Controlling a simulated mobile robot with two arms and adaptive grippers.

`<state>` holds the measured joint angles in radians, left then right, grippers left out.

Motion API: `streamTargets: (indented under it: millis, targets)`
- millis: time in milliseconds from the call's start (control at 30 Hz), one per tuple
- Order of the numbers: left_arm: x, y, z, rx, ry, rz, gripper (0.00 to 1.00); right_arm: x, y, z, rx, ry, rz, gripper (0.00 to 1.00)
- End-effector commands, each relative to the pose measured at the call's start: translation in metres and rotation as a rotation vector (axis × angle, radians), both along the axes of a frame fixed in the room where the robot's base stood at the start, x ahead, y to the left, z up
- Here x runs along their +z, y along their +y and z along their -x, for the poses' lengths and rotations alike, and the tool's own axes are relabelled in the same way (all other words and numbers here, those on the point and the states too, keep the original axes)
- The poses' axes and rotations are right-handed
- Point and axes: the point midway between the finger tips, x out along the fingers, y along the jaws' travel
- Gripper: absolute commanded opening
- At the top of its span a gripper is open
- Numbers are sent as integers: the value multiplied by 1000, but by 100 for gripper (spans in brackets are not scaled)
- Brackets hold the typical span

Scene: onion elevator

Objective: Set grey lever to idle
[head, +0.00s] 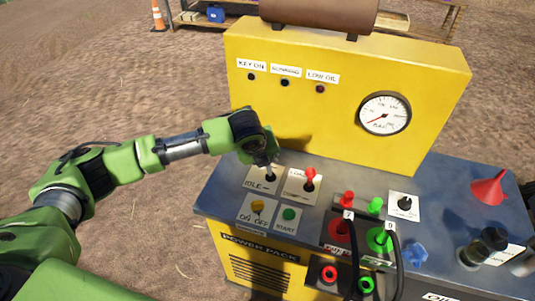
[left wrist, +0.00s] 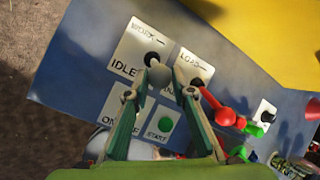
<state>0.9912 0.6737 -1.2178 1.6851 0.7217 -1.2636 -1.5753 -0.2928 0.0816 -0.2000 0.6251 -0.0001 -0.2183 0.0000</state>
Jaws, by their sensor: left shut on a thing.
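The grey lever stands on a white plate marked WORK and IDLE on the blue-grey panel top. Its pale round knob (left wrist: 159,76) shows between my fingertips in the left wrist view. My left gripper (head: 270,172) reaches down over the IDLE plate (head: 257,181) from the left. In the left wrist view my left gripper (left wrist: 161,92) has a finger on each side of the knob and is shut on the lever. The knob sits toward the IDLE side of the black socket (left wrist: 152,58). My gripper hides part of the lever in the head view. My right gripper is not in view.
A red lever (head: 310,178) stands on the LOAD plate just right. Red and green connectors with black cables are farther right. The yellow gauge housing (head: 330,110) rises behind.

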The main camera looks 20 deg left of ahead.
Motion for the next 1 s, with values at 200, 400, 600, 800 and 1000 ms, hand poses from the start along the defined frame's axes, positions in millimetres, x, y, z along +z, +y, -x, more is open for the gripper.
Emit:
streamTargets:
  millis: [200,400,600,800,1000]
  targets:
    - [-5,0,4,0,13,-1,0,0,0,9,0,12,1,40]
    - [-6,0,5,0,16,-3,30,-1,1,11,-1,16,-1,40]
    - [-4,0,4,0,11,-1,39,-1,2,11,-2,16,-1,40]
    - [-2,0,3,0,8,-1,39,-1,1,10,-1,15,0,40]
    - [18,1,14,0,6,0,39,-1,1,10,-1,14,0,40]
